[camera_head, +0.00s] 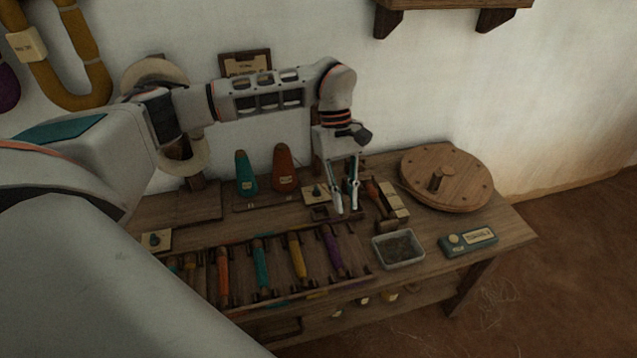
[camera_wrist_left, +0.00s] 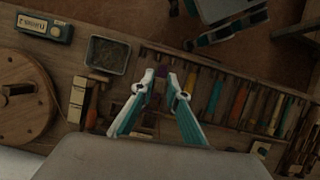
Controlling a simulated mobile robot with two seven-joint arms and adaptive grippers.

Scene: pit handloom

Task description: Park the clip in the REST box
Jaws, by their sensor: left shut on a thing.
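My left gripper (camera_head: 346,205) points down over the back right of the workbench, and its fingers also show in the wrist view (camera_wrist_left: 160,82). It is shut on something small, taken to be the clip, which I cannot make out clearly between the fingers. A small dark square wooden box (camera_head: 320,214) sits just left of the fingertips, with a pale card (camera_head: 317,194) behind it. The card's lettering is too small to read, so I cannot tell whether this is the REST box. My right gripper is not in view.
A rack with orange, teal, yellow and purple spools (camera_head: 331,250) lies at the front. A grey tray (camera_head: 398,250), a teal labelled device (camera_head: 468,243) and a round wooden disc (camera_head: 446,178) stand to the right. Teal and orange cones (camera_head: 285,168) stand behind.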

